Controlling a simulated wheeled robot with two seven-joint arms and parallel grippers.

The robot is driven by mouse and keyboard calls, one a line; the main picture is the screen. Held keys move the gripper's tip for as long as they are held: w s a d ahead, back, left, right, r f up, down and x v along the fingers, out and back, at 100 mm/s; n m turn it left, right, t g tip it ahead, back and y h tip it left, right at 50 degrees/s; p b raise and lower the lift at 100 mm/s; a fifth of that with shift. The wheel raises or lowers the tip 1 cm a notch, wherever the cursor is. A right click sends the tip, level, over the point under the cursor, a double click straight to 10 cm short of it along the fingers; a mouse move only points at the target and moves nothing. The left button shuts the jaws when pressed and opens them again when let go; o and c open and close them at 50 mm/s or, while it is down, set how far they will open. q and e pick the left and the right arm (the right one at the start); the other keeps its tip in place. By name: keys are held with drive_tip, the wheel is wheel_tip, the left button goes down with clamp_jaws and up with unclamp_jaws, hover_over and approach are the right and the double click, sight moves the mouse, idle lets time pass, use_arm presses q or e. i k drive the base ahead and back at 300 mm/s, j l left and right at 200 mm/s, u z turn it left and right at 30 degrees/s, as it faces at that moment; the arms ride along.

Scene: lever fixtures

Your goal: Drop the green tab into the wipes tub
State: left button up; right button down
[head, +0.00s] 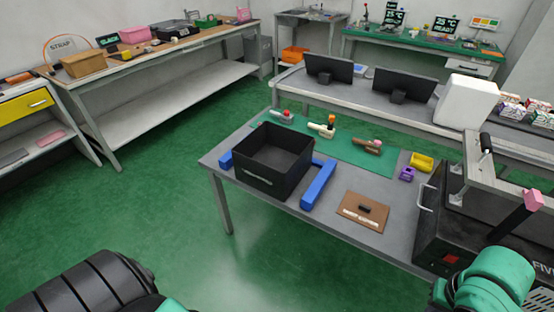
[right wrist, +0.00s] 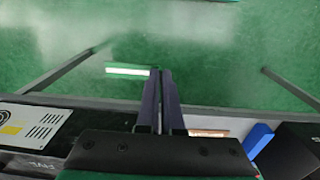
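The grey table holds a black bin (head: 271,160), a blue block (head: 318,186), a brown board (head: 362,212), a yellow tray (head: 422,162) and a green mat (head: 345,150) with small lever fixtures. A black case (head: 438,236) stands at its right end. Open floor lies left.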

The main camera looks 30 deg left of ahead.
sight(279, 167)
drive_tip(key=u, duration=0.55)
drive_tip(key=i+l+u, duration=0.15)
drive_tip(key=u, duration=0.3)
drive_tip(key=l+u, duration=0.45)
drive_tip(key=i+l+u, duration=0.15)
drive_tip(key=u, duration=0.25)
drive_tip(key=l+u, duration=0.65)
drive_tip(key=u, duration=0.25)
